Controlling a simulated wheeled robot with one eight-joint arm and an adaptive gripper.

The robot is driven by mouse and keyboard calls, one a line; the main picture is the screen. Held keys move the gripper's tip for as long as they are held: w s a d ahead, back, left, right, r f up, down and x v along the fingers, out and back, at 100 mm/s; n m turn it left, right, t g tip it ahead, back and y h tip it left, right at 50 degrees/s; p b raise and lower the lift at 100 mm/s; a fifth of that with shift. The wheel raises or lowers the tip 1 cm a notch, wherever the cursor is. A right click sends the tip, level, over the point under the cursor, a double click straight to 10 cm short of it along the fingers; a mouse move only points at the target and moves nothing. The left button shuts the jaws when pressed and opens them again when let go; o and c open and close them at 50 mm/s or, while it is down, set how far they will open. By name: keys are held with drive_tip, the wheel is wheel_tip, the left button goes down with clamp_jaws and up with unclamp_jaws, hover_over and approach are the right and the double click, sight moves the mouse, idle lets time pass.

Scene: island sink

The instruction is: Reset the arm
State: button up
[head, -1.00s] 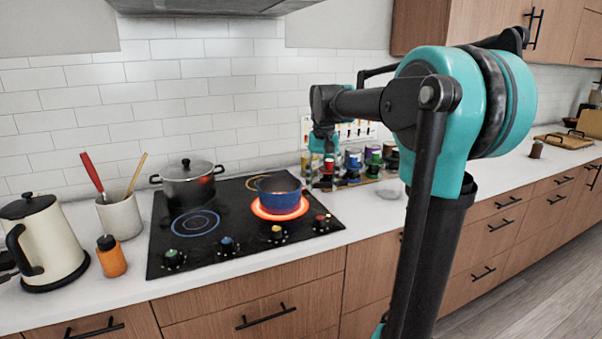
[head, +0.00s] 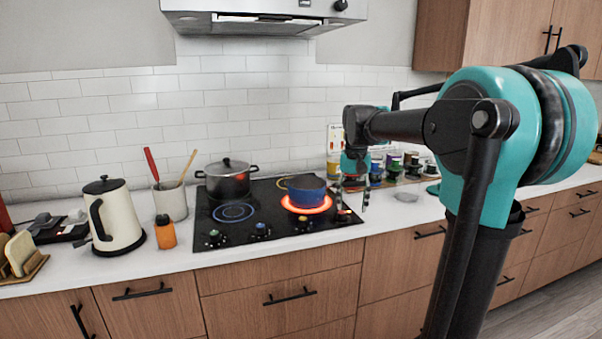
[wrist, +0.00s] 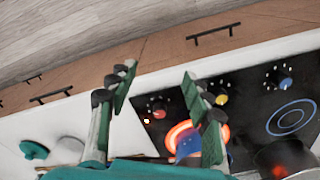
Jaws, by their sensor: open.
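My gripper (head: 352,197) hangs at the right edge of the black cooktop (head: 262,236), above the counter. In the wrist view my gripper (wrist: 160,98) shows two separated fingers with nothing between them. My teal and black arm (head: 478,135) reaches leftward from the right side of the head view, folded at the elbow. A blue pot (head: 306,190) sits on the glowing red burner, just left of my gripper and apart from it.
A dark lidded pot (head: 227,180) stands on the back of the cooktop. Spice jars (head: 392,168) stand behind my gripper. A kettle (head: 118,215), an orange bottle (head: 165,234) and a utensil crock (head: 171,200) stand at left. The range hood (head: 265,14) hangs above.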

drive_tip(key=s+d+f+n+t, duration=0.1)
drive_tip(key=s+d+f+t, duration=0.1)
drive_tip(key=s+f, duration=0.8)
drive_tip(key=s+d+f+n+t, duration=0.1)
drive_tip(key=s+d+f+t, duration=0.1)
drive_tip(key=s+f, duration=0.9)
wheel_tip(320, 180, down, 3)
drive_tip(key=shift+s+r, duration=0.15)
drive_tip(key=shift+s, duration=0.1)
